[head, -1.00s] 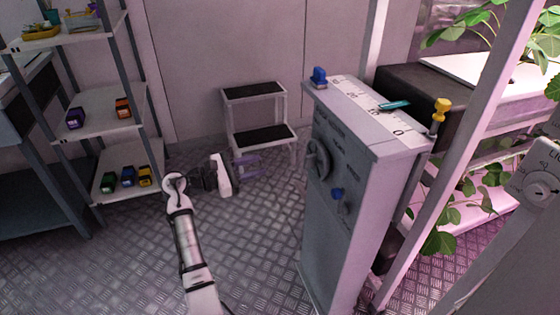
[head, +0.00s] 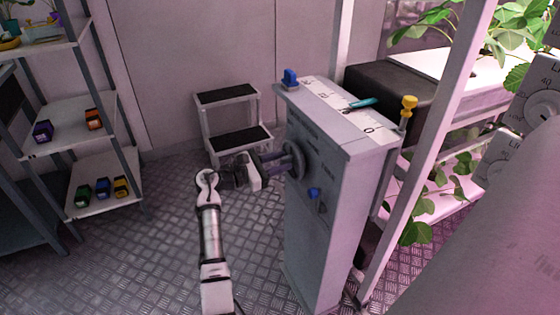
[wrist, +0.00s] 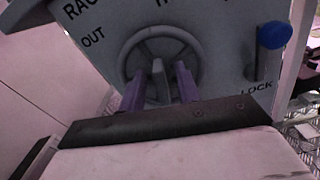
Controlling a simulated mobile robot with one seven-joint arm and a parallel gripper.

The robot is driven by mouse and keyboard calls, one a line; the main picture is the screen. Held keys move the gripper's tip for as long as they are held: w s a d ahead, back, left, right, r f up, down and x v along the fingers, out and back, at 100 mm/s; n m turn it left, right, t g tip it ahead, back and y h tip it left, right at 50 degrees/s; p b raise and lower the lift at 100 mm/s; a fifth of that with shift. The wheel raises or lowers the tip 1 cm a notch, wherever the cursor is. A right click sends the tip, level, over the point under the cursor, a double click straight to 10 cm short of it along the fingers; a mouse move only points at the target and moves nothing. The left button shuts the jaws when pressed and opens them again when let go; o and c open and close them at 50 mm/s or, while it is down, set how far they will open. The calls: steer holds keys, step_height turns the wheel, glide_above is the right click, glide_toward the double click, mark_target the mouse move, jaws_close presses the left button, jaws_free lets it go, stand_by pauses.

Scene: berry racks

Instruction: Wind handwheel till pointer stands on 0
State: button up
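The grey handwheel (head: 292,160) is on the side of a tall grey cabinet (head: 320,230). In the wrist view the handwheel (wrist: 160,38) faces me, under partly cut-off lettering with "OUT" at left. The teal pointer (head: 363,103) lies at the white scale (head: 335,103) on the cabinet top, between the 0 and the 20, clear of the 0. My gripper (head: 271,160) is at the wheel. In the wrist view its purple fingers (wrist: 159,88) stand apart, with a grey bar between them and gaps on both sides. Contact cannot be told.
A blue knob (wrist: 271,35) by "LOCK" is right of the wheel. A step stool (head: 228,97) is behind my arm. Shelves (head: 75,130) stand at left, with open floor between.

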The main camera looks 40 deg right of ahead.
steer(key=shift+d, duration=0.2)
jaws_close()
steer(key=shift+s+m, duration=0.1)
steer(key=shift+m, duration=0.2)
